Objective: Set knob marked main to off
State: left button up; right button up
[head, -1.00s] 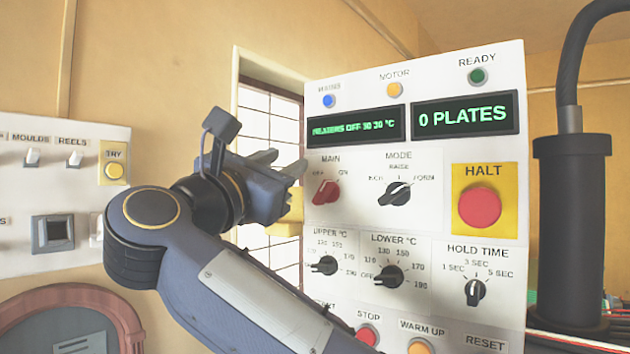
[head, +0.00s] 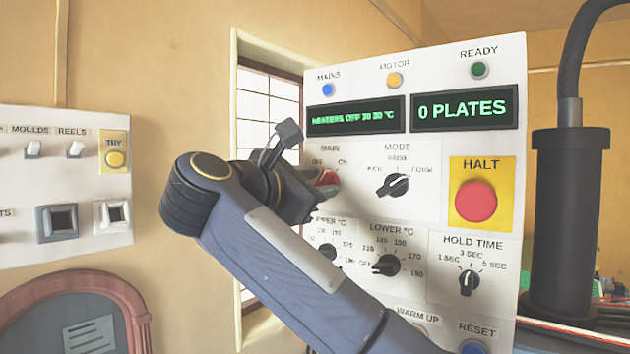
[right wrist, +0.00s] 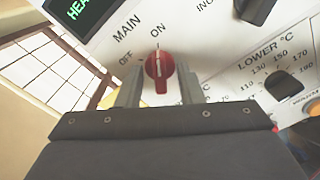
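The red knob marked MAIN (head: 327,177) is on the white control panel (head: 432,220), partly hidden by my right gripper in the head view. In the right wrist view the red knob (right wrist: 159,67) has its white mark toward ON, with OFF to the left. My right gripper (head: 316,192) is at the panel. In the wrist view its two fingers (right wrist: 160,88) are apart, one on each side of the knob, with narrow gaps; I see no firm contact. My left gripper is not in view.
The black MODE knob (head: 394,185) is right of MAIN, and the UPPER °C (head: 328,251) and LOWER °C (head: 387,264) knobs are below. The red HALT button (head: 476,201) is farther right.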

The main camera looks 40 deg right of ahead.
jog(key=shift+c, duration=0.3)
grip_shut()
jog(key=shift+n, duration=0.3)
jog(key=n, duration=0.2)
jog(key=shift+n+b, duration=0.4)
jog(key=n, duration=0.3)
jog(key=shift+n, duration=0.3)
jog(key=n, duration=0.3)
jog(key=shift+n, duration=2)
